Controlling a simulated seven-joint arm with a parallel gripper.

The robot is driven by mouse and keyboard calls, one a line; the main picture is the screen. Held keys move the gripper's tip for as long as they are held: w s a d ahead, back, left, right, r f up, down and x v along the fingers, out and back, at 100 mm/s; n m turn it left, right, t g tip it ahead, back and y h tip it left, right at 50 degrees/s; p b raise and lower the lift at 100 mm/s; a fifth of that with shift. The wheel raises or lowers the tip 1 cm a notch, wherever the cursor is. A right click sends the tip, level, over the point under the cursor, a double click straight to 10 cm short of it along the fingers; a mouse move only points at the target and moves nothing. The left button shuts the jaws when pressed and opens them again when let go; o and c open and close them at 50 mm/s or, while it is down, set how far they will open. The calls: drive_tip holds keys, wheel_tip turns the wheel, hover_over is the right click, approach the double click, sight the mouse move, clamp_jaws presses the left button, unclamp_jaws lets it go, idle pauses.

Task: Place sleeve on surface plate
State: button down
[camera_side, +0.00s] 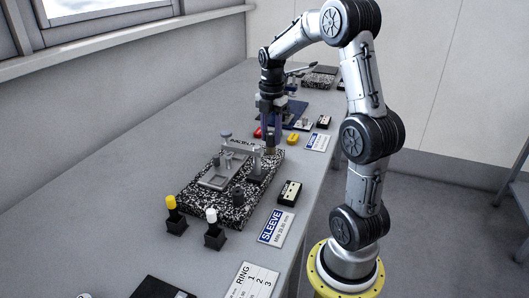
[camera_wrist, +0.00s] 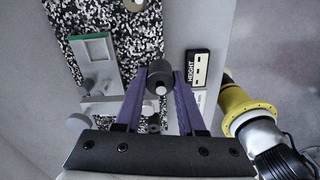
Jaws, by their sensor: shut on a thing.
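My gripper (camera_side: 271,147) points down at the far right end of the speckled surface plate (camera_side: 200,203) in the side view. In the wrist view, the purple fingers of my gripper (camera_wrist: 161,80) are shut on a dark round sleeve (camera_wrist: 160,68), with a pale round end showing at its middle. The speckled plate (camera_wrist: 112,18) also shows there, beyond and left of the sleeve. The sleeve is small and partly hidden by the fingers in the side view. I cannot tell whether it touches the plate.
The bench's left side is clear.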

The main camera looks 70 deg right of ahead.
hover_over(264, 162)
drive_tip(key=f, duration=0.5)
drive_tip(key=shift+s+a, duration=0.1)
drive_tip(key=shift+s, duration=0.15)
drive_tip(key=shift+w+d+f, duration=0.1)
drive_tip(key=shift+w+f, duration=0.05)
drive_tip(key=shift+f, duration=0.75)
drive_tip(key=shift+w+d+f, duration=0.1)
drive_tip(key=shift+f, duration=0.8)
drive_tip(key=shift+f, duration=0.1)
drive_tip(key=c, duration=0.5)
unclamp_jaws()
